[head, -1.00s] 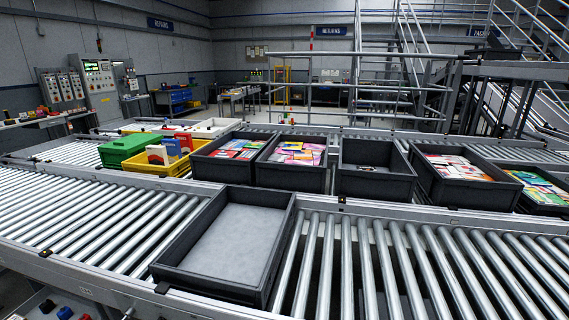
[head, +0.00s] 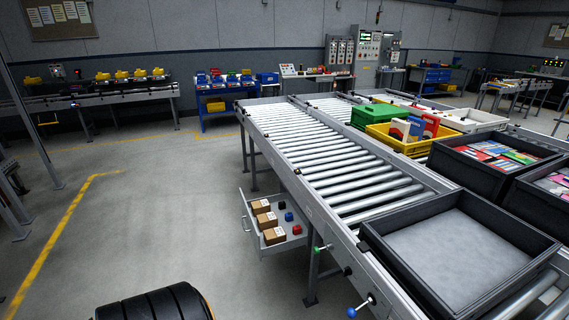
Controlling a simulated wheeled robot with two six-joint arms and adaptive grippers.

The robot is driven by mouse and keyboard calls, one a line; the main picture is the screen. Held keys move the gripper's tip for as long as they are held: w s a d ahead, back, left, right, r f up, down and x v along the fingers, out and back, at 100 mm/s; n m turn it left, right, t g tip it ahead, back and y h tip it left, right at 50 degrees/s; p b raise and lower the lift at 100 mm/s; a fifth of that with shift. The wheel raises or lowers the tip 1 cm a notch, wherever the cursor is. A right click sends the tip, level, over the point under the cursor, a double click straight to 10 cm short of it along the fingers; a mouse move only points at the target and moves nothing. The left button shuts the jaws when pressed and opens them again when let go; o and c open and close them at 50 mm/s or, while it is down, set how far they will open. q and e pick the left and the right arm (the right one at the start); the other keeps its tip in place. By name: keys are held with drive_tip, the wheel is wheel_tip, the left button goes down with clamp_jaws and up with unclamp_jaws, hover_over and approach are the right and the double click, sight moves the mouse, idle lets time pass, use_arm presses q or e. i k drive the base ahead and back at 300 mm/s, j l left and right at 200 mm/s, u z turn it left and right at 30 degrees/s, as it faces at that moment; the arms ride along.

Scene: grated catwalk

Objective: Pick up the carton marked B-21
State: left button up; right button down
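Three small brown cartons with white labels sit in a row in an open grey drawer (head: 283,245) under the near side of the roller conveyor: a back carton (head: 260,206), a middle carton (head: 267,219) and a front carton (head: 274,236). The labels are too small to read, so I cannot tell which is marked B-21. Neither of my grippers is in view.
Small dark, blue (head: 289,216) and red (head: 297,229) items lie beside the cartons. Below the grey tray (head: 450,255), a green knob (head: 318,249) and a blue knob (head: 352,312) stick out from the conveyor (head: 350,170). Open floor (head: 170,220) lies left.

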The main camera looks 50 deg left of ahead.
sight(262, 206)
drive_tip(key=u, duration=1.9)
drive_tip(key=i+j+z, duration=0.25)
drive_tip(key=i+j, duration=0.3)
drive_tip(key=i, duration=0.3)
drive_tip(key=i+j+z, duration=0.25)
drive_tip(key=i+j, duration=0.5)
drive_tip(key=i, duration=0.05)
